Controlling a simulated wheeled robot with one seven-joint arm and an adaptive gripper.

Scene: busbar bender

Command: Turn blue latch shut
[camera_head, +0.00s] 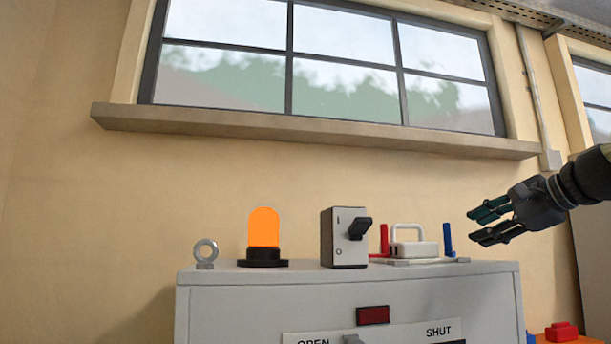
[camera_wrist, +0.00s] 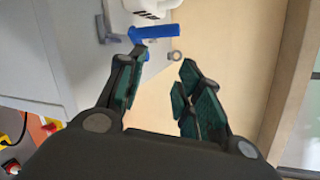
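The blue latch (camera_head: 448,240) stands upright at the right end of a low plate on top of the grey cabinet, beside a white block with a handle (camera_head: 414,243). In the wrist view the blue latch (camera_wrist: 155,31) shows as a bar just beyond the left fingertip, with more blue behind that finger. My gripper (camera_head: 490,222) is to the right of the latch, its fingers pointing left and apart. In the wrist view my gripper (camera_wrist: 164,62) is open with nothing between the fingers. I see no contact with the latch.
A red latch (camera_head: 384,239) stands left of the white block. A switch box (camera_head: 340,239), an orange lamp (camera_head: 264,228) and an eye bolt (camera_head: 205,253) are farther left on the cabinet (camera_head: 250,274). A red button (camera_head: 562,331) is low right.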

